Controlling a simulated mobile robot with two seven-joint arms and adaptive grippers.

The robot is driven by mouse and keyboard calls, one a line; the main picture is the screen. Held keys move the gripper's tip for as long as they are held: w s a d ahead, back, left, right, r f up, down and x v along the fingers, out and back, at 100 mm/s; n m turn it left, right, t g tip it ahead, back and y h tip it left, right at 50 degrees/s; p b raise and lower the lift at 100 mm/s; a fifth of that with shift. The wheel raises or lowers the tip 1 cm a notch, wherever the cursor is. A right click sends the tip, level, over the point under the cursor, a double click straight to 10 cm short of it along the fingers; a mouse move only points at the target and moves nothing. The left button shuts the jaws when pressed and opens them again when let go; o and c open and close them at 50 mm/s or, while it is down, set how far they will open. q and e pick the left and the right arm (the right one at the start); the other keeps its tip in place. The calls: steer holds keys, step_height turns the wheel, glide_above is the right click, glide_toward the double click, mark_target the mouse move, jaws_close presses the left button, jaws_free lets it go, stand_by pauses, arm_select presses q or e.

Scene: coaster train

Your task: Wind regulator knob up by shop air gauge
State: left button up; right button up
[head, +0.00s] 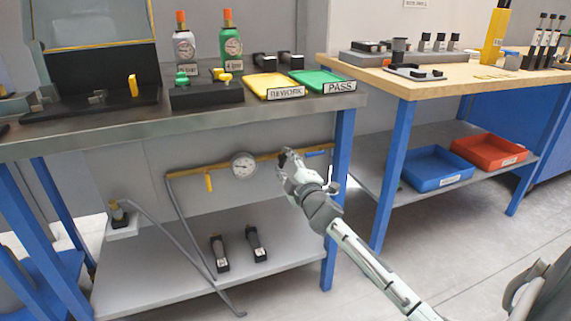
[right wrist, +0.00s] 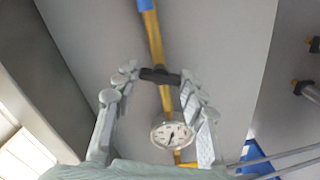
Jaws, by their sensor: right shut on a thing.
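The shop air gauge (head: 244,165) is a round white dial on a yellow pipe (head: 205,171) under the left bench. The regulator knob is a black piece (right wrist: 160,76) on the pipe, to the right of the gauge in the head view. My right gripper (head: 284,160) reaches in under the bench top; in the right wrist view its fingers (right wrist: 157,78) are shut on the black knob from both sides. The dial reading is too small to tell. My left gripper is not in view.
The bench top (head: 130,127) overhangs the pipe, and a blue bench leg (head: 338,200) stands right of my gripper. A yellow valve handle (head: 209,182) hangs left of the gauge. A grey lower shelf (head: 180,276) holds two dark fittings (head: 256,243). Grey hoses (head: 170,240) run down the left.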

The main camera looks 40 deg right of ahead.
steer(key=o, duration=1.2)
steer(key=shift+c, duration=0.2)
steer(key=v, duration=1.2)
steer(key=shift+d, duration=0.1)
steer(key=s+a+f+m+g+p, duration=0.1)
steer(key=s+a+f+m+g, duration=0.2)
steer(key=f, duration=0.5)
steer(key=s+f+m+g+p, duration=0.2)
steer(key=s+f+m+g, duration=0.15)
steer(key=s+f, duration=0.35)
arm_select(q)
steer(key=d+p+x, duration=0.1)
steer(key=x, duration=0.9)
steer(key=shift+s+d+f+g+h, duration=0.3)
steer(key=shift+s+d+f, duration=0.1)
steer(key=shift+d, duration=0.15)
arm_select(e)
steer(key=s+a+f+m+g+y, duration=0.2)
steer(key=s+a+f+g, duration=0.6)
steer(key=s, duration=0.6)
step_height(320, 180, down, 3)
steer(key=shift+s+a+f+m+y, duration=0.3)
steer(key=shift+a+y, duration=0.2)
steer(key=shift+a, duration=0.55)
